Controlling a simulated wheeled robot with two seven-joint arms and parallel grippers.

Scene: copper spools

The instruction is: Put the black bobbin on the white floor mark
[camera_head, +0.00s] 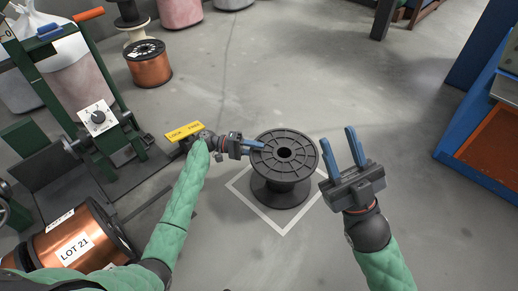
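The black bobbin (268,165) is upright, with its round ribbed top flange facing up. Its lower flange appears inside the outline of the white floor mark (256,211), whose far part it hides; I cannot tell for certain that it touches the floor. My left gripper (254,144) is at the left edge of the top flange, one blue finger lying over the rim. The other finger is not clearly visible, so its grip is unclear. My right gripper (343,149) is open and empty just right of the bobbin, its two blue fingers apart and pointing away from me.
A copper spool (149,65) stands behind; a LOT 21 copper spool (78,245) lies front left. A blue frame (455,128) is at right. Floor behind the bobbin is clear.

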